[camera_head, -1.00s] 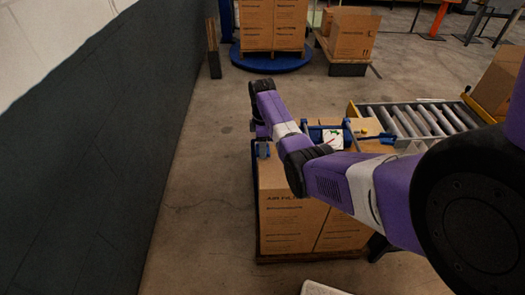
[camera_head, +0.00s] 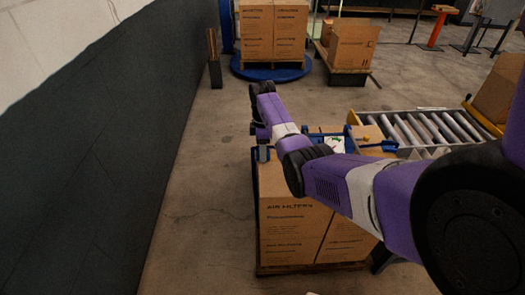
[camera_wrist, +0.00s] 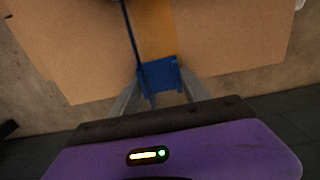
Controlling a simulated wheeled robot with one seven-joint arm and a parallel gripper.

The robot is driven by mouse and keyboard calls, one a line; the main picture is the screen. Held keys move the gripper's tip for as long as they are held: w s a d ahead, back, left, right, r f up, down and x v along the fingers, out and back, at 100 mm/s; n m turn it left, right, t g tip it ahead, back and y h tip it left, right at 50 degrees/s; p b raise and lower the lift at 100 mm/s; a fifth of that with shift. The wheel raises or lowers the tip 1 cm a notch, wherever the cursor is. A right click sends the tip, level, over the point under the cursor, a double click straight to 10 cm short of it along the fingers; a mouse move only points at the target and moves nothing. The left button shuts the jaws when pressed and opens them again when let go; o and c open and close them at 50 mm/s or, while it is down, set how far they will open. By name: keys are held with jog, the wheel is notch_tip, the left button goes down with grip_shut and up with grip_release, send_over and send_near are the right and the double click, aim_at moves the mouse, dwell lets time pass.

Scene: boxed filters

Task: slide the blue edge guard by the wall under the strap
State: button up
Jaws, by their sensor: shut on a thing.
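The blue edge guard (camera_wrist: 160,78) is between my gripper's two grey fingers (camera_wrist: 160,95) in the wrist view, at the edge of the cardboard box top (camera_wrist: 225,35). My gripper is shut on it. A thin dark blue strap (camera_wrist: 130,35) runs across the box top to the guard and overlaps its left part in the picture. I cannot tell whether the guard is seated under it. In the head view a small blue piece (camera_head: 262,153) shows at the wall-side top corner of the boxed air filters (camera_head: 290,222). My arm hides most of the gripper there.
A dark wall (camera_head: 100,150) stands left, with a clear strip of floor (camera_head: 195,215) between it and the boxes. A roller conveyor (camera_head: 435,128) is at the right. More boxes (camera_head: 273,30) stand on a blue turntable behind, with a dark post (camera_head: 214,60) nearby.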

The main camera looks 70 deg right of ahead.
jog(key=shift+w+d+b, duration=0.2)
jog(key=shift+d+b, duration=0.25)
jog(key=shift+b, duration=0.15)
jog(key=shift+w+d+b, duration=0.2)
jog(key=shift+d+b, duration=0.25)
jog(key=shift+b, duration=0.1)
jog(key=o, duration=1.5)
jog(key=shift+c, duration=0.2)
notch_tip(320, 180, up, 8)
jog(key=shift+f, duration=0.1)
